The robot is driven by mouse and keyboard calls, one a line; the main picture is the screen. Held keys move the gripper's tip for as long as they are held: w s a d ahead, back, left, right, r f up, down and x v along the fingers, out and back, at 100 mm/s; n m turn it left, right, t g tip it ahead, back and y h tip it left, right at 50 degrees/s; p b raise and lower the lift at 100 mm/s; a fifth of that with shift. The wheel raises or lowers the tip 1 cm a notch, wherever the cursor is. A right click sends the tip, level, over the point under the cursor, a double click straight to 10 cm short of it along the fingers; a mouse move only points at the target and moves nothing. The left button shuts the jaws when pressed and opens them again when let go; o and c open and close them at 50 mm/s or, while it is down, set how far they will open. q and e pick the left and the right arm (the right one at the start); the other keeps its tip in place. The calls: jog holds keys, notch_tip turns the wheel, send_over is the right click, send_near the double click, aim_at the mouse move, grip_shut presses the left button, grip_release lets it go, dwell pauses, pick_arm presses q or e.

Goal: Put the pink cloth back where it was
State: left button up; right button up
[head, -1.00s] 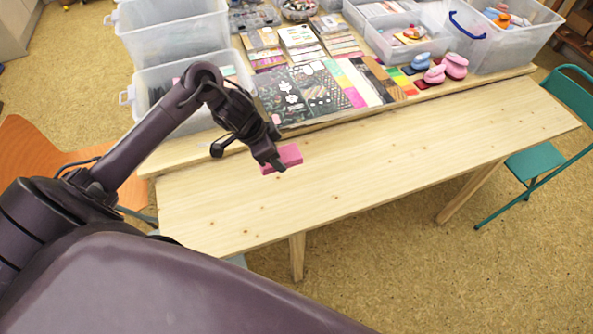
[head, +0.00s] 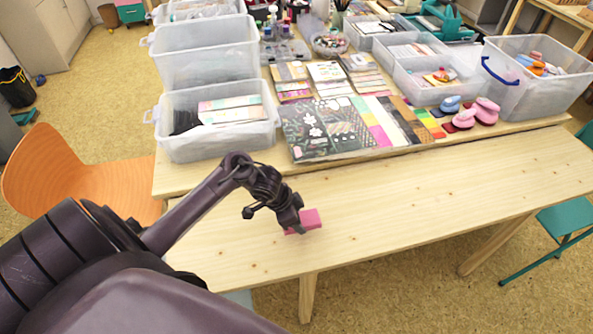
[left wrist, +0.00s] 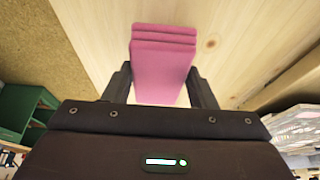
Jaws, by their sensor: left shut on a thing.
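The pink cloth (head: 310,219) is a small folded block in the head view, at the front part of the table's bare wood. My left gripper (head: 297,228) is shut on it. In the left wrist view the folded pink cloth (left wrist: 163,50) sits between the two fingers of my left gripper (left wrist: 160,88), its layered edge showing. Wooden tabletop (head: 400,195) lies behind and below it; I cannot tell whether the cloth touches the wood. My right gripper is not in view.
Clear plastic bins (head: 215,120) stand at the back left. Patterned paper sheets (head: 325,130) and pink stamps (head: 486,110) lie along the raised back part. The front strip of wood to the right is clear. An orange chair (head: 70,175) stands at the left.

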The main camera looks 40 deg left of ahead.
pick_arm(q)
notch_tip(320, 180, down, 3)
jog(key=shift+r, duration=0.1)
jog(key=shift+f, duration=0.45)
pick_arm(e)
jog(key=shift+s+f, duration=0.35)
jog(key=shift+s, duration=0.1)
pick_arm(q)
jog(key=shift+f, duration=0.1)
jog(key=o, duration=0.9)
jog(key=shift+r, duration=0.25)
jog(key=p+v, duration=0.1)
jog(key=v, duration=1)
jog(key=shift+s+r, duration=0.15)
jog(key=shift+r, duration=0.15)
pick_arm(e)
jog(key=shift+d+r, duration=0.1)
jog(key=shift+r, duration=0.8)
